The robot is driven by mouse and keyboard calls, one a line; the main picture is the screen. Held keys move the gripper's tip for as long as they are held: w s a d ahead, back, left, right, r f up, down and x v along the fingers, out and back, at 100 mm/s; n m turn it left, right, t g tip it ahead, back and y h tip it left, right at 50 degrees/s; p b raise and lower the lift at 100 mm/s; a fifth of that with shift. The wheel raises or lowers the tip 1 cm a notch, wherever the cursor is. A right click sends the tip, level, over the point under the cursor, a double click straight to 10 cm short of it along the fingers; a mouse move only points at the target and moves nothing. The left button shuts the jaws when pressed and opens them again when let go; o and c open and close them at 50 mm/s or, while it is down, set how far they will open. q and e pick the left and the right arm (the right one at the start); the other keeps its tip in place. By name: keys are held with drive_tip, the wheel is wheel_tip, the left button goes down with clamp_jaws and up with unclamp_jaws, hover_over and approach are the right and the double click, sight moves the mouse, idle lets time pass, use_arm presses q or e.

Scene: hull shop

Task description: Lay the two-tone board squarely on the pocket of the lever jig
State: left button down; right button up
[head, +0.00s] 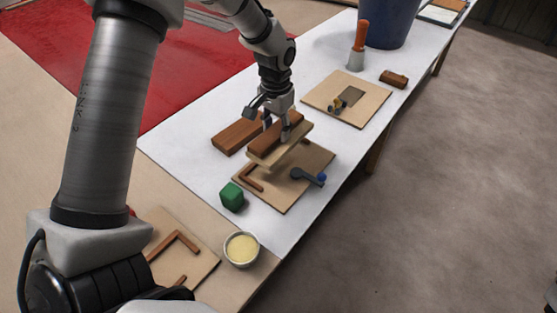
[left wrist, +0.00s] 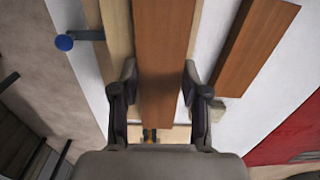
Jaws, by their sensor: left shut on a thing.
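The two-tone board (head: 264,157), brown on top and pale below, is held in my left gripper (head: 277,127), which is shut on it. In the left wrist view the board (left wrist: 163,55) runs between the fingers (left wrist: 160,105). It hangs over the lever jig (head: 283,202), a pale plate with a brown L-shaped corner stop (head: 250,180) and a dark lever with a blue knob (head: 321,179). The board hides the jig's far part and its pocket. A gap seems to show between board and plate. My right gripper is not in view.
A brown board (head: 232,136) lies close left of the held one. Another jig plate (head: 320,93), a brown block (head: 393,78), an orange-handled tool (head: 361,36) and a blue bucket (head: 391,20) stand farther back.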

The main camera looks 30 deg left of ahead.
sight(276, 129)
use_arm(q)
wheel_tip(276, 129, down, 8)
drive_tip(key=shift+w+a+f, duration=0.1)
drive_tip(key=shift+w+a, duration=0.05)
drive_tip(key=c, duration=0.6)
unclamp_jaws()
drive_tip(key=shift+f, duration=0.1)
wheel_tip(276, 129, up, 12)
drive_tip(key=shift+r, duration=0.2)
